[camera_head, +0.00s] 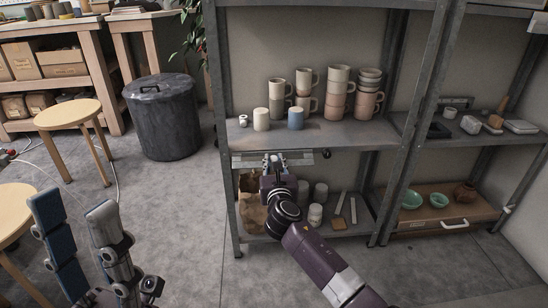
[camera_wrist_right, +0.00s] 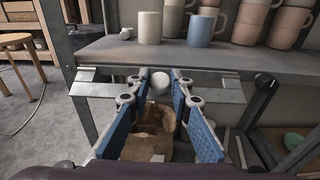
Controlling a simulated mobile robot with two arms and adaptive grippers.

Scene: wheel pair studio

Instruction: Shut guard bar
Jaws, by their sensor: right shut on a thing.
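The guard bar (camera_head: 301,157) is a pale metal strip across the front of the left shelf unit, just under its middle shelf. It also shows in the right wrist view (camera_wrist_right: 220,94), running out to both sides of my fingers. My right gripper (camera_head: 273,160) reaches the bar near its middle and is shut on it, with its blue-padded fingers (camera_wrist_right: 162,82) pointing into the shelf. What lies exactly between the pads is partly hidden. My left gripper (camera_head: 74,207) is raised at the lower left, open and empty, far from the shelf.
The middle shelf (camera_head: 350,132) above the bar carries several mugs and cups, including a blue cup (camera_head: 295,118). Below stand a brown paper bag (camera_head: 250,205) and grey jars. A dark bin (camera_head: 162,115) and wooden stools (camera_head: 70,113) stand left. The floor between is mostly clear.

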